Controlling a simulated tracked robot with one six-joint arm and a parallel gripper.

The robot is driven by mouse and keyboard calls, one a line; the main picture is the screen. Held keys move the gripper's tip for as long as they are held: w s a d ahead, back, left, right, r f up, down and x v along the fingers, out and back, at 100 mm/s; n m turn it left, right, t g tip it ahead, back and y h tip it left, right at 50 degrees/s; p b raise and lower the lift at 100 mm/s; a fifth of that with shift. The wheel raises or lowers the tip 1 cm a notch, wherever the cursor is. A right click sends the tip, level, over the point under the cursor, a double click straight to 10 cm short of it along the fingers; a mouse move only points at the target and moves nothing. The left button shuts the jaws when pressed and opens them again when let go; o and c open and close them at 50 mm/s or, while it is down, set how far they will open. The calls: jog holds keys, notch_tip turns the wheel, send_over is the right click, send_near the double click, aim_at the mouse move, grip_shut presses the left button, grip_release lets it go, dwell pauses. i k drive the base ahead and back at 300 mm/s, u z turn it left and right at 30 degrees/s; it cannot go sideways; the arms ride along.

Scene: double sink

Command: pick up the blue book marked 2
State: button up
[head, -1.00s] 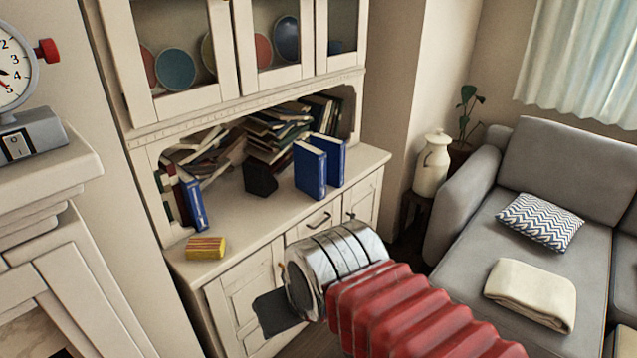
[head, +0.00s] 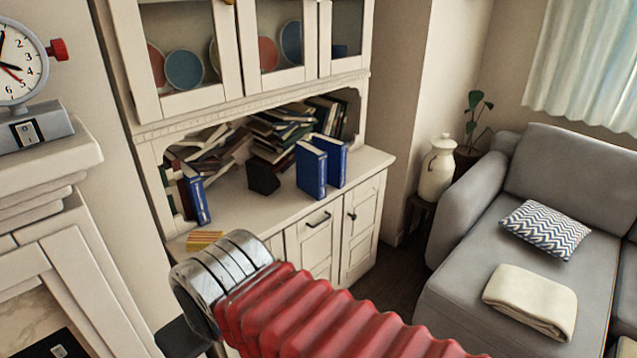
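Two blue books stand upright side by side on the cabinet counter, a front one (head: 311,170) and one just behind to its right (head: 331,158). A third blue book (head: 197,200) leans at the left end of the shelf. Any numbers on them are too small to read, so I cannot tell which is marked 2. My gripper (head: 182,338) shows only as a dark part past the metal wrist, at the lower left in front of the cabinet. It is below and left of the standing books and apart from them. Its fingers cannot be made out.
A dark block (head: 263,178) sits left of the standing books. Piled books (head: 280,130) fill the shelf behind. A yellow striped block (head: 204,239) lies at the counter's front left, partly behind my wrist. The counter (head: 245,212) is bare in front of the books.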

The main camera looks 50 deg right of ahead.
aim_at(336, 149)
jog(key=u, duration=0.4)
jog(key=k, duration=1.45)
jog(key=z, duration=1.55)
jog(key=i, duration=0.6)
jog(key=u, duration=0.05)
